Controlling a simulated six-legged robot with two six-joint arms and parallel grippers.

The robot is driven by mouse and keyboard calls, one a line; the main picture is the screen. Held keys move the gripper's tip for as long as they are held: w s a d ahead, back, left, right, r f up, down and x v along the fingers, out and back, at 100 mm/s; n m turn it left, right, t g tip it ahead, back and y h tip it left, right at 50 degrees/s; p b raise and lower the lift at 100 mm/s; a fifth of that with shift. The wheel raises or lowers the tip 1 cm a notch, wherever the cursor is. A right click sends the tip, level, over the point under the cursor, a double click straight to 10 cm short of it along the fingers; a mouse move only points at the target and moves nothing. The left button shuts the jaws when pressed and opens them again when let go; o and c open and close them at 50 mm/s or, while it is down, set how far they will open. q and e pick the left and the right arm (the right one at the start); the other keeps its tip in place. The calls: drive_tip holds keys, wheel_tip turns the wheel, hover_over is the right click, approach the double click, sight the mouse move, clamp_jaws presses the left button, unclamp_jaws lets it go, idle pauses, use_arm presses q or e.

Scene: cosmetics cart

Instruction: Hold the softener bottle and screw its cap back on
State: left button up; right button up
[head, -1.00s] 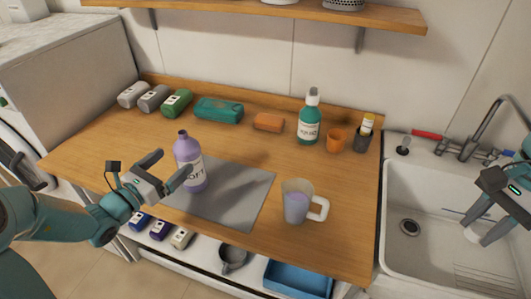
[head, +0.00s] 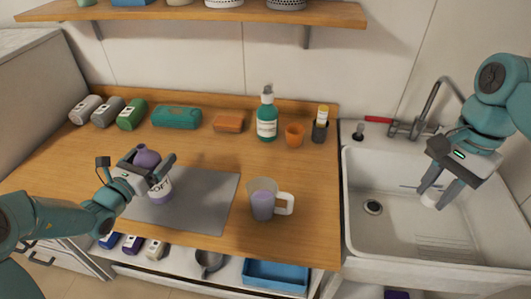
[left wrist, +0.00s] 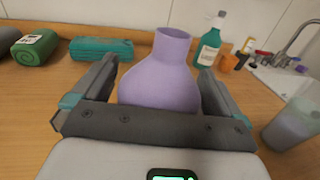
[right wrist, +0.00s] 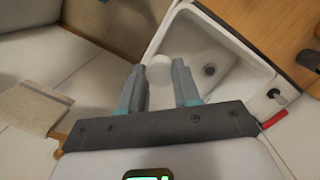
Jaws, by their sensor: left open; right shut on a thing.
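The purple softener bottle (head: 160,187) stands upright and uncapped on the grey mat (head: 205,190) at the left of the counter. My left gripper (head: 155,160) is open, with its fingers on either side of the bottle. In the left wrist view the bottle (left wrist: 160,80) rises between the two fingers, its mouth open. My right gripper (head: 437,193) is above the sink, shut on a white cap (head: 428,200). The cap (right wrist: 160,70) also shows between the fingertips in the right wrist view.
A measuring cup of purple liquid (head: 264,204) stands right of the mat. A green pump bottle (head: 267,120), orange cup (head: 294,134) and sponge (head: 229,123) stand at the back. The sink (head: 400,230) lies right of the counter. A shelf (head: 200,14) hangs above.

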drive_tip(key=shift+a, duration=0.1)
use_arm(q)
drive_tip(key=c, duration=1.6)
wheel_tip(320, 180, up, 20)
drive_tip(key=shift+c, duration=0.2)
use_arm(e)
drive_tip(key=shift+f, duration=0.1)
drive_tip(key=shift+s, duration=0.1)
